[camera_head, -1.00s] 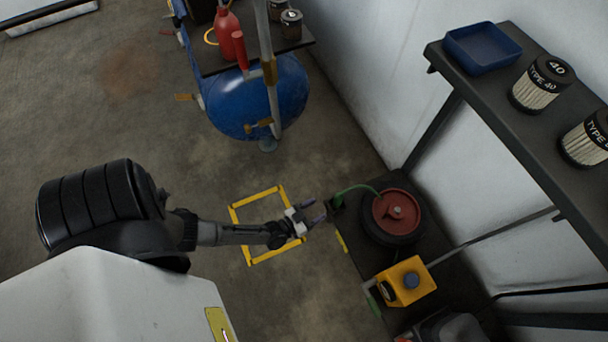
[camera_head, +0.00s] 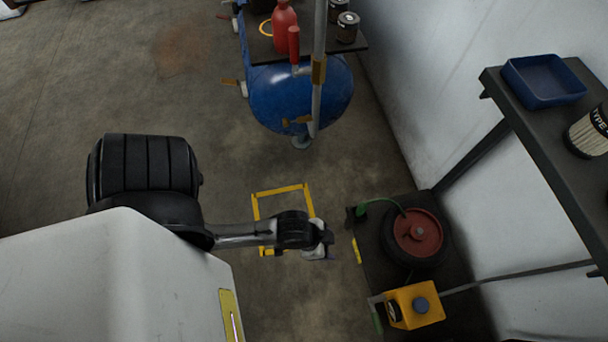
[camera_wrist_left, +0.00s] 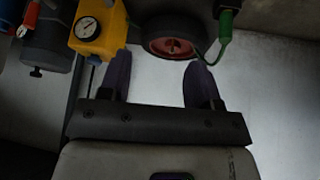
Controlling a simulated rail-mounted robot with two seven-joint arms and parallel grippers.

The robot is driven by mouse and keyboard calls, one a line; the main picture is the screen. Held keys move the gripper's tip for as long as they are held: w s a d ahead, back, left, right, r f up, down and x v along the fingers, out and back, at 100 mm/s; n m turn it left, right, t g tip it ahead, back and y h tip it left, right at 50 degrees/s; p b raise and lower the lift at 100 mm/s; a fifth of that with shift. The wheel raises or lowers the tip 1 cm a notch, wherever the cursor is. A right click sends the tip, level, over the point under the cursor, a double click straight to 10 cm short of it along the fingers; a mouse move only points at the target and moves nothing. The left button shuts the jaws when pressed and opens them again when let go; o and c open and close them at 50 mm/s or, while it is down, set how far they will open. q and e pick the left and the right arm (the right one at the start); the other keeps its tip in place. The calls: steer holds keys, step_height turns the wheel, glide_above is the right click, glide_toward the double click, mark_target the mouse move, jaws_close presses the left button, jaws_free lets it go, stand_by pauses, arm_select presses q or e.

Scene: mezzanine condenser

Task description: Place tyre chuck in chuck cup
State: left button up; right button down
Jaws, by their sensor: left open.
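The tyre chuck appears to be the green fitting (camera_head: 362,210) at the end of a green hose from the red reel (camera_head: 417,232). It is at the dark cup (camera_head: 351,218) on the left edge of the low black shelf; the green fitting (camera_wrist_left: 225,24) also meets the dark cup in the left wrist view. I cannot tell how deep it sits. My left gripper (camera_head: 322,254) is open and empty, apart from the chuck and to its lower left. Its two fingers (camera_wrist_left: 158,80) show spread in the left wrist view. My right gripper is not in view.
A yellow box with a gauge (camera_head: 414,305) stands on the low shelf near the reel. A yellow floor frame (camera_head: 280,190) lies beside my left arm. A blue tank (camera_head: 300,98) stands behind. A high shelf with a blue tray (camera_head: 545,80) overhangs at the right.

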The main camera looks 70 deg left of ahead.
arm_select(q)
steer(key=s+a+r+n+g+y, duration=0.1)
steer(key=s+a+r+g+y, duration=0.1)
steer(key=s+a+r, duration=0.1)
steer(key=shift+s+r, duration=0.85)
steer(key=shift+s, duration=0.25)
steer(key=shift+a, duration=0.1)
step_height(320, 180, up, 67)
steer(key=p, duration=6.6)
steer(key=shift+f+p, duration=0.15)
steer(key=shift+p, duration=0.2)
